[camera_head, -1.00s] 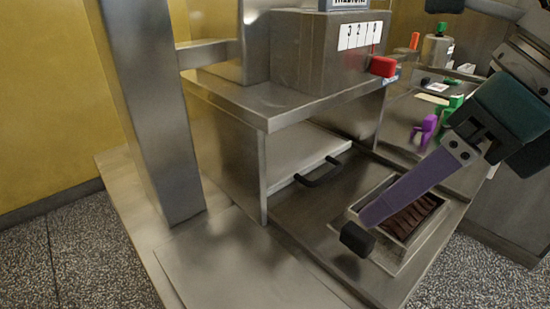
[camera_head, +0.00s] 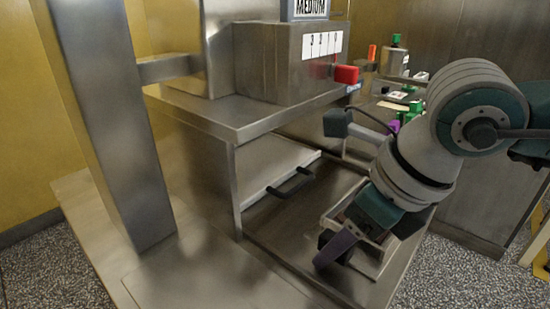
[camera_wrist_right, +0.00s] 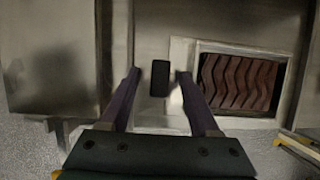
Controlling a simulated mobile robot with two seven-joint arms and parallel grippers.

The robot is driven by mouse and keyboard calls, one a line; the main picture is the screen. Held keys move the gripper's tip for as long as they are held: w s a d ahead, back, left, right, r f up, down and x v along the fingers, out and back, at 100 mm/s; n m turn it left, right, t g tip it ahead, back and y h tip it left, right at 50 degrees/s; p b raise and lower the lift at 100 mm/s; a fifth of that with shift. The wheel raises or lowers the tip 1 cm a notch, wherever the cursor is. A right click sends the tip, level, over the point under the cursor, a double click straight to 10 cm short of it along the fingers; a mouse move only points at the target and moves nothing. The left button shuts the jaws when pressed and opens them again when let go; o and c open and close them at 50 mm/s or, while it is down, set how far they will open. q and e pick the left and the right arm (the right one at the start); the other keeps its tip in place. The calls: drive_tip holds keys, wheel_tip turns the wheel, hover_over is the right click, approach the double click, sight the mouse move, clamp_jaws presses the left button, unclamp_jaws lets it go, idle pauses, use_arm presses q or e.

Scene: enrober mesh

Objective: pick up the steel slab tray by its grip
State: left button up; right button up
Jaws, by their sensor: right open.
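The steel slab tray (camera_wrist_right: 183,50) lies on the steel surface in the right wrist view, with brown wavy slabs inside. Its black grip (camera_wrist_right: 160,78) sticks out at its left side. In the head view the tray (camera_head: 371,266) is partly hidden by my right arm and gripper. My right gripper (camera_head: 335,247) points down at the tray's grip end. In the right wrist view the open purple fingers (camera_wrist_right: 159,90) appear on either side of the grip, with gaps visible; whether they are down at its height I cannot tell. My left gripper is not in view.
A steel housing (camera_head: 200,115) with a red knob (camera_head: 346,75) stands left of and behind the tray. A black bar handle (camera_head: 290,183) sits on the panel beneath it. A steel post (camera_head: 110,130) stands at the left. Green and purple items stand behind my arm.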

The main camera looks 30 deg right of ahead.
drive_tip(key=shift+c, duration=0.4)
clamp_jaws()
drive_tip(key=shift+r, duration=0.1)
